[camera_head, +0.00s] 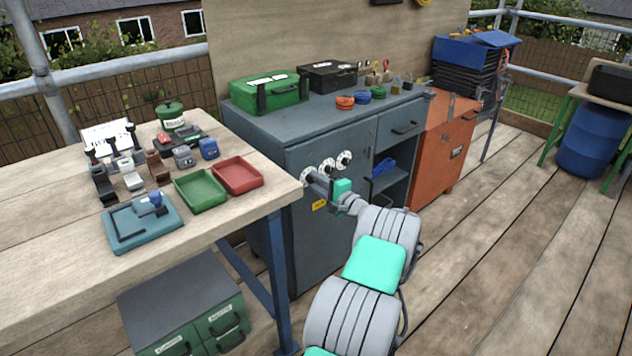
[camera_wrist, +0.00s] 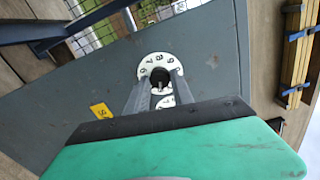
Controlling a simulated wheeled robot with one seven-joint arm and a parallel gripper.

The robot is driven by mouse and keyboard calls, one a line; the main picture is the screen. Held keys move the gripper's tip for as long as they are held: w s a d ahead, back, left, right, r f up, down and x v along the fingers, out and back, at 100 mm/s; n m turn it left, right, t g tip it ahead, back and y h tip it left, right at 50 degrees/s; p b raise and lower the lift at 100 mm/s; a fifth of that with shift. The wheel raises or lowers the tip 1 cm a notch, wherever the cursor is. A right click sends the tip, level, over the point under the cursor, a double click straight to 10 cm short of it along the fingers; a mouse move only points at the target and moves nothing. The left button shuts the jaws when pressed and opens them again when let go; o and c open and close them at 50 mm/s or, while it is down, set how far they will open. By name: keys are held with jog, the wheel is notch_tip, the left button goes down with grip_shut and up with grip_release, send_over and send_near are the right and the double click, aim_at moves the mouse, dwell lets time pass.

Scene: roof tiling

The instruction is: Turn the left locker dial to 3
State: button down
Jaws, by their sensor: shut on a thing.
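A grey locker cabinet (camera_head: 315,245) has three white numbered dials in a row on its door. My gripper (camera_head: 309,178) is at the left dial (camera_head: 304,181), its fingers reaching toward the door. In the wrist view my gripper (camera_wrist: 159,83) is shut on the black knob (camera_wrist: 159,75) of the left dial (camera_wrist: 150,62), one finger on each side. Some digits on its rim show, but the setting is too small to read surely. The middle dial (camera_head: 326,165) and right dial (camera_head: 344,159) are free of the gripper; another dial shows partly behind the fingers in the wrist view (camera_wrist: 166,102).
A yellow label (camera_head: 319,205) is below the dials. A wooden workbench (camera_head: 60,215) with trays and tools stands at left, its blue leg (camera_head: 279,270) close to the cabinet. An open shelf (camera_head: 392,183) and an orange cabinet (camera_head: 437,145) lie to the right.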

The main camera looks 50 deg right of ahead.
dwell(0.3)
jog(key=c, duration=1.1)
grip_release()
jog(key=shift+s, duration=0.1)
jog(key=p+v, duration=0.1)
jog(key=v, duration=0.6)
jog(key=shift+s, duration=0.3)
jog(key=shift+a, duration=0.15)
